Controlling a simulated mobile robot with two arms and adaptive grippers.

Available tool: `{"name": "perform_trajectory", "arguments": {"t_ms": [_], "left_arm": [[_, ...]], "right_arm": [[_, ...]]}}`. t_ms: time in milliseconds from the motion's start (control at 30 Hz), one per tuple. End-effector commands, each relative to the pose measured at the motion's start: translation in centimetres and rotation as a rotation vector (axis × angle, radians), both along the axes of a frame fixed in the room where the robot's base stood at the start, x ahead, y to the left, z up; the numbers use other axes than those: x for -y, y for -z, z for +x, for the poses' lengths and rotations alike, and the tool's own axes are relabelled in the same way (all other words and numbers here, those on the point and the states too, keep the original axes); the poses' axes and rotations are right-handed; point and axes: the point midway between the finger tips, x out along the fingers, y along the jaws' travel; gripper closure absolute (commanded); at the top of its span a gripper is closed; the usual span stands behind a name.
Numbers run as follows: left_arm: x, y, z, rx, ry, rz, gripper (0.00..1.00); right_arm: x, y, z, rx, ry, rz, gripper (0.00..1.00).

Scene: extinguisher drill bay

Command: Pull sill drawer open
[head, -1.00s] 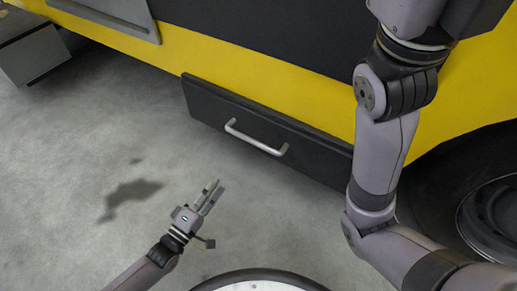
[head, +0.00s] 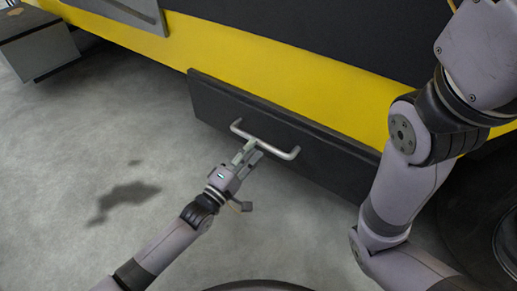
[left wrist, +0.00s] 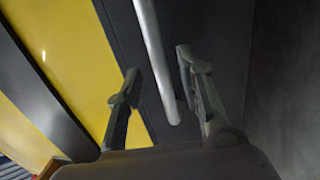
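The sill drawer (head: 330,153) is a long dark panel low on the yellow vehicle body, and I see no clear gap around it. Its pale metal bar handle (head: 281,152) runs along the front. My left gripper (head: 252,148) is at the middle of the handle. In the left wrist view the handle bar (left wrist: 152,50) passes between the two spread fingers (left wrist: 157,64), with dark panel behind it. The fingers look apart from the bar. My right arm comes down at the right of the head view, but its gripper is not seen.
The yellow vehicle side (head: 290,75) rises above the drawer. A dark wheel (head: 490,220) is at the right, partly behind my right arm. A grey box-like step (head: 38,50) is at the upper left. The concrete floor (head: 110,150) before the drawer is clear, with a dark stain.

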Motion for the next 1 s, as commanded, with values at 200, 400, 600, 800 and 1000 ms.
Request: {"name": "perform_trajectory", "arguments": {"t_ms": [200,400,600,800,1000], "left_arm": [[1.7,-0.3,2.5,-0.001,-0.001,-0.001,0.65],[2.3,-0.7,3.1,-0.001,-0.001,0.000,0.65],[2.3,-0.8,3.1,-0.001,-0.001,0.000,0.65],[2.3,-0.8,3.1,-0.001,-0.001,0.000,0.77],[2.2,-0.7,3.1,-0.001,0.000,0.001,0.91]], "right_arm": [[0.0,2.1,0.0,0.000,0.000,-0.001,0.60],[0.0,2.3,0.0,0.000,0.000,-0.001,0.60],[0.0,2.3,0.0,0.000,0.000,-0.001,0.60],[0.0,2.3,0.0,0.000,0.000,-0.001,0.60],[0.0,2.3,0.0,-0.001,0.000,0.000,0.60]]}}
